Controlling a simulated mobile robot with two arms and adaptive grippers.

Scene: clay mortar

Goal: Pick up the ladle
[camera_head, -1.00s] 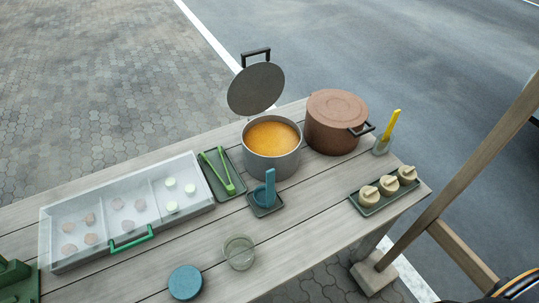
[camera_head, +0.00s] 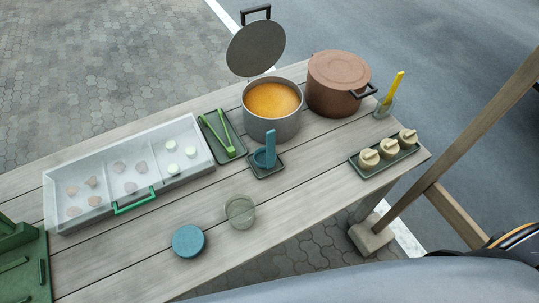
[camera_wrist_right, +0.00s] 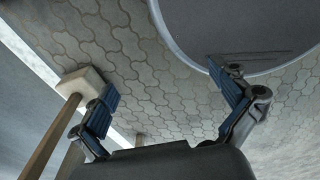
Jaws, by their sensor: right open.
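The blue ladle (camera_head: 268,149) rests on a small dark square tray (camera_head: 264,171) on the wooden table, its handle pointing up, just in front of the grey pot. The grey pot (camera_head: 272,126) holds orange soup (camera_head: 272,99), and its lid (camera_head: 256,48) stands raised behind it. My right gripper (camera_wrist_right: 176,84) shows in the right wrist view, open and empty, with paving below it and no ladle between its fingers. Neither gripper shows in the head view.
A brown lidded pot (camera_head: 337,83) stands right of the soup. Green tongs (camera_head: 223,135) and a clear-covered food case (camera_head: 60,216) lie left. A glass bowl (camera_head: 240,211) and a blue round lid (camera_head: 188,241) sit in front. A tray of lidded jars (camera_head: 369,169) is at right.

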